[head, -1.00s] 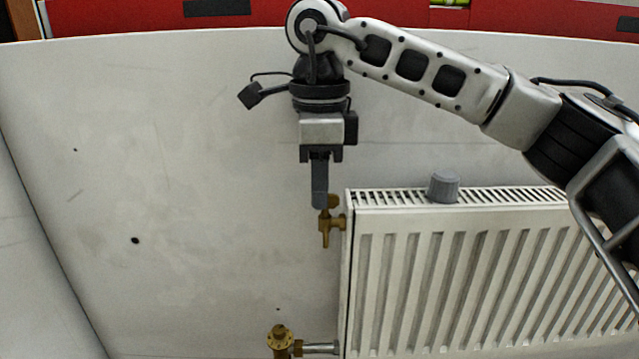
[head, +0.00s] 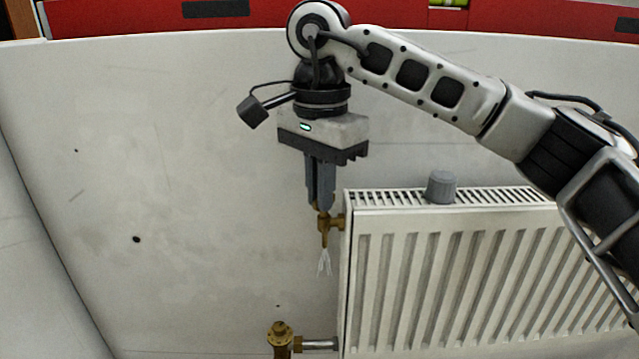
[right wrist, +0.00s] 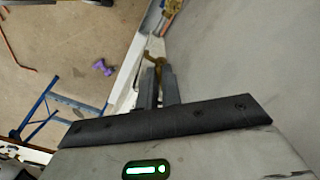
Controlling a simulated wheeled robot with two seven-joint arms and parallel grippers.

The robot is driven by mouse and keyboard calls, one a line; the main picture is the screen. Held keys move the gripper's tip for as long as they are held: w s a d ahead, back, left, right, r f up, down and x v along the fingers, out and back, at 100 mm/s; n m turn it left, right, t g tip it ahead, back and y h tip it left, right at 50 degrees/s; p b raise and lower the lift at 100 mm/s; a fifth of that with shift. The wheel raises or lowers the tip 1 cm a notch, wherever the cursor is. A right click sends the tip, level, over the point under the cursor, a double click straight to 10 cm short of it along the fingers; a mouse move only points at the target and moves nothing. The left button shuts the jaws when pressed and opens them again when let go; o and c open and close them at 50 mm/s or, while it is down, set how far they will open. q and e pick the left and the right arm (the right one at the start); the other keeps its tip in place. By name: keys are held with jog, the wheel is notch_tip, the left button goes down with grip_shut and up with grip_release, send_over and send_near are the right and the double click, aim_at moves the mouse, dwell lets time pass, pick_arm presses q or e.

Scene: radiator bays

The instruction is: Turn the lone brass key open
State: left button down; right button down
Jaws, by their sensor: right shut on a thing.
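A brass bleed valve (head: 324,230) sits at the upper left corner of the white radiator (head: 440,285). A thin white spray comes down from its spout. My right gripper (head: 323,206) points down from above and is shut on the brass key at the top of this valve; its fingers hide most of the key. In the right wrist view the brass key (right wrist: 155,60) shows at the fingertips of the gripper (right wrist: 158,76). My left gripper is in neither current view.
A grey ribbed cap (head: 441,187) stands on the radiator's top grille. A brass valve body (head: 280,338) with a pipe is at the radiator's lower left. The pale wall to the left is clear. In the right wrist view a purple object (right wrist: 102,67) lies on the floor.

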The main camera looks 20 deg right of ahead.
jog(key=shift+s+d+n, duration=0.1)
jog(key=shift+n, duration=1.9)
pick_arm(q)
jog(key=shift+s, duration=0.1)
pick_arm(e)
jog(key=c, duration=1.6)
grip_release()
pick_arm(q)
jog(key=shift+s+a+r+p, duration=0.1)
jog(key=shift+a+r+p, duration=0.25)
jog(key=shift+p, duration=0.65)
pick_arm(e)
notch_tip(320, 180, up, 16)
pick_arm(q)
jog(key=shift+d+r, duration=0.15)
